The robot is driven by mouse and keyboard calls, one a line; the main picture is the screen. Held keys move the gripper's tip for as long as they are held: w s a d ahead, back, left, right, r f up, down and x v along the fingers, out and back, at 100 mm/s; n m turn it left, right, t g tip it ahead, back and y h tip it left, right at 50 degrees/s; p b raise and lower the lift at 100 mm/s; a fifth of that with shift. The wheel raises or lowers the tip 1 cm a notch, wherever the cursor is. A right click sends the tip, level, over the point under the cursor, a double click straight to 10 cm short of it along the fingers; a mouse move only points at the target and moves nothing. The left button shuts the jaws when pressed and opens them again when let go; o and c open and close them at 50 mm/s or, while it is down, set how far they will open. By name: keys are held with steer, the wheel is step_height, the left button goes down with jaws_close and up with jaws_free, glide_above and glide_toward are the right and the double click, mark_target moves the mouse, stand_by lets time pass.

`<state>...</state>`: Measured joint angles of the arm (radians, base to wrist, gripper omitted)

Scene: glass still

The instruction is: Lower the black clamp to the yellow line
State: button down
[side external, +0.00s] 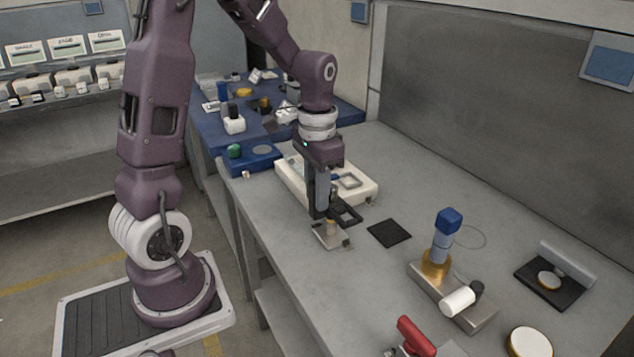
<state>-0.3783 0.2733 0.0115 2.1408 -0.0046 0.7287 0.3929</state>
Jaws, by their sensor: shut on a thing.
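My gripper (321,208) points straight down over a small metal stand base (330,238) near the left edge of the grey bench. It is shut on the black clamp (346,214), which sticks out to the right above the base as a dark open frame. A small yellowish part (331,227) shows just above the base, below the clamp. I cannot tell whether it is the yellow line. The gripper hides most of the stand's post.
A black square pad (389,233) lies right of the stand. A white tray (363,187) is close behind the gripper. A blue-topped device (442,240), a red-handled item (415,336) and a round white-topped disc (529,342) stand towards the front right.

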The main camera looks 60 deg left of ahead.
steer(key=shift+f, duration=0.85)
steer(key=c, duration=1.2)
jaws_free()
steer(key=shift+o, duration=0.2)
steer(key=shift+r, duration=0.1)
step_height(320, 180, up, 7)
